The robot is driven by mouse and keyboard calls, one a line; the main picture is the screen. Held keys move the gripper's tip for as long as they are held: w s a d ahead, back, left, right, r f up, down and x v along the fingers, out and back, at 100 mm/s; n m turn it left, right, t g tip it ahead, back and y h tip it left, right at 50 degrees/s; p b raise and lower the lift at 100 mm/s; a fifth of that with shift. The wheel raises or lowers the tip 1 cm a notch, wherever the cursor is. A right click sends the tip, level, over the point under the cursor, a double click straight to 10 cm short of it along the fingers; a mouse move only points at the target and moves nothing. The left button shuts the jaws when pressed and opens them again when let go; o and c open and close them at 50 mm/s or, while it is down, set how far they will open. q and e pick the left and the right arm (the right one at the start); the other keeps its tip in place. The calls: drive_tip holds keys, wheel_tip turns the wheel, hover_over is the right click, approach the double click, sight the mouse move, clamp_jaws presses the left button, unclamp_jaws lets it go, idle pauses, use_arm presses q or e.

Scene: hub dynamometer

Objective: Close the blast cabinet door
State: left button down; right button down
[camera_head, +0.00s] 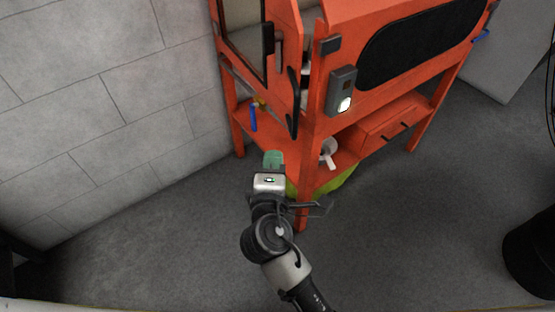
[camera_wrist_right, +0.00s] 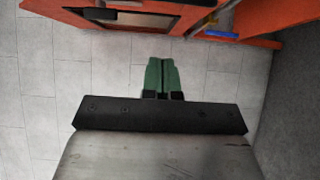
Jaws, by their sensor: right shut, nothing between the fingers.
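The orange blast cabinet (camera_head: 395,45) stands on legs at the upper middle of the head view. Its side door (camera_head: 288,25), a dark-framed orange panel with a black handle, shows at the cabinet's left. A gap between the panel edge and the corner post shows part of the inside, so the door looks ajar; how far is hard to tell. My right gripper (camera_head: 273,158) has green fingers, shut and empty, below the door and left of the front leg. In the wrist view the fingers (camera_wrist_right: 162,76) are together, apart from the orange panel (camera_wrist_right: 100,12) above. My left gripper is not in view.
A lower shelf (camera_head: 335,165) holds a pale object, and a drawer (camera_head: 390,128) sits to its right. A blue item (camera_head: 253,117) hangs at the left side. A block wall (camera_head: 110,90) stands close on the left. The floor (camera_head: 420,230) at right is mostly clear.

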drive_tip(key=w+d+p, duration=0.1)
drive_tip(key=w+d, duration=0.2)
drive_tip(key=w, duration=0.6)
drive_tip(key=shift+w+d+p, duration=0.15)
drive_tip(key=shift+w+p, duration=0.15)
drive_tip(key=shift+w, duration=0.1)
